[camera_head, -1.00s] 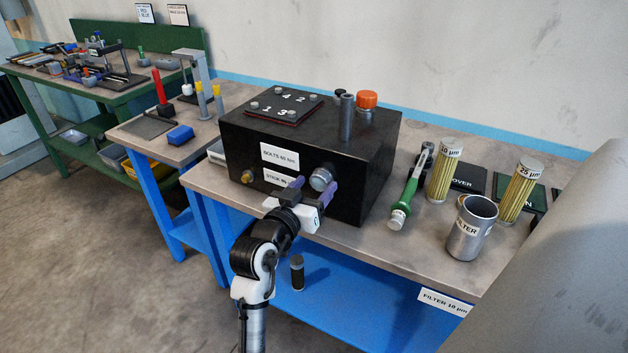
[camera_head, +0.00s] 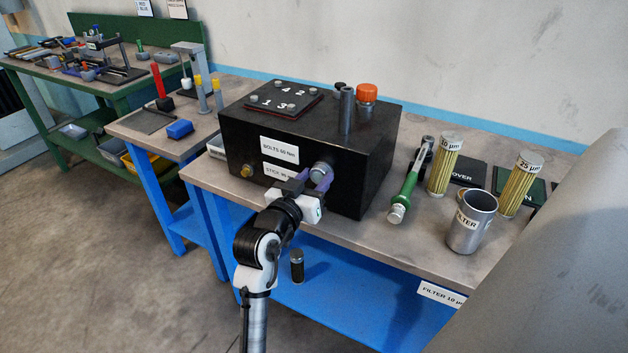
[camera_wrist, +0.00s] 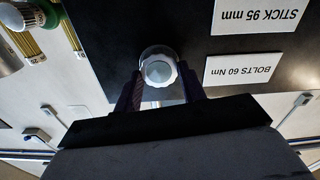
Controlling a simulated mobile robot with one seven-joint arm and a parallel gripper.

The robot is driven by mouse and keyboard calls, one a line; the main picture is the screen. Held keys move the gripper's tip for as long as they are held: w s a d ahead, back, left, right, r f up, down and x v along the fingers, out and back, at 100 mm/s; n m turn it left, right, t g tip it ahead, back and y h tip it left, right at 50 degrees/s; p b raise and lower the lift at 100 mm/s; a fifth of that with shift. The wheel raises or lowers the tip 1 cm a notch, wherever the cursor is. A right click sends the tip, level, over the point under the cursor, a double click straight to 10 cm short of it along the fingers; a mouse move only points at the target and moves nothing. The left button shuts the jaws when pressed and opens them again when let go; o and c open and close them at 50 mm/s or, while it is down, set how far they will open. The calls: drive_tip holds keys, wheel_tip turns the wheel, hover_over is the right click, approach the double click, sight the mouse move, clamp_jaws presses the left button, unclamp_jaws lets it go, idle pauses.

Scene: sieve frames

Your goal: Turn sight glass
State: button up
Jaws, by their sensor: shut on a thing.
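The sight glass (camera_head: 321,171) is a round grey knurled fitting on the front face of the black box (camera_head: 355,170). In the wrist view my gripper's fingers (camera_wrist: 161,88) flank the lower sides of the ring. The fingers hide part of its rim.
A brass plug (camera_head: 247,171) and labels (camera_head: 279,152) are on the same face. An orange cap (camera_head: 367,93) and a grey post (camera_head: 347,110) stand on top.

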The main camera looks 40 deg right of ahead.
drive_tip(key=shift+f+b, duration=0.15)
drive_tip(key=shift+b, duration=0.15)
drive_tip(key=m+b, duration=0.4)
drive_tip(key=b, duration=0.1)
drive_tip(key=shift+f, duration=0.15)
drive_tip(key=m+b, duration=0.4)
drive_tip(key=b, duration=0.2)
drive_tip(key=shift+s+m, duration=0.15)
drive_tip(key=shift+m, duration=0.15)
drive_tip(key=m+b, duration=0.4)
drive_tip(key=shift+d, duration=0.1)
drive_tip(key=shift+s+m+b, duration=0.1)
drive_tip(key=shift+m+b, duration=1.65)
drive_tip(key=shift+m, duration=0.45)
drive_tip(key=o, duration=1)
drive_tip(key=shift+c, duration=0.2)
